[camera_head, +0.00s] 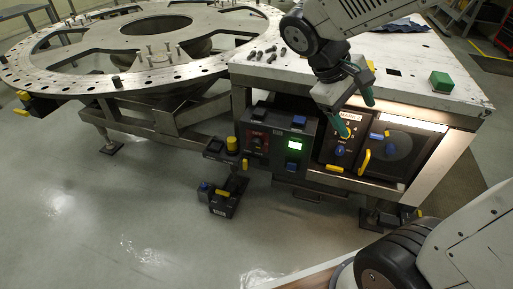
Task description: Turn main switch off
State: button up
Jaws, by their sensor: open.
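My gripper (356,117) is open and empty. Its green-tipped fingers hang down in front of the control box marked "MARK-2" (352,115), just above a blue knob (340,151) on that box. I cannot tell whether a finger touches the box. To the left, a dark control panel (277,170) has a lit green display (295,146), blue buttons (299,121) and a red-marked area (257,141). No label shows clearly which control is the main switch, and the position of the knob is too small to tell. The gripper partly hides the box's front.
A white worktable (420,83) with a green block (441,81) and several dark bolts stands above the controls. A yellow handle (364,161) juts from the door (408,150) on the right. A large perforated ring plate (60,75) stands left.

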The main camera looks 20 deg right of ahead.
jog(key=w+a+f+n+t+h, duration=0.1)
jog(key=w+f+n+t+h, duration=0.15)
jog(key=w+f, duration=0.4)
jog(key=w+f+n+t+h, duration=0.1)
jog(key=w+f+n+h, duration=0.25)
jog(key=w, duration=0.55)
jog(key=w+a+f+n+t+h, duration=0.1)
jog(key=w+f+n+t+h, duration=0.2)
jog(key=w, duration=0.5)
jog(key=n+t+y, duration=0.5)
jog(key=n+t, duration=0.6)
jog(key=n, duration=0.4)
send_near(255, 146)
jog(key=shift+g, duration=0.25)
jog(key=x, duration=0.9)
jog(key=shift+w+r, duration=0.1)
jog(key=shift+w, duration=0.15)
jog(key=c, duration=1)
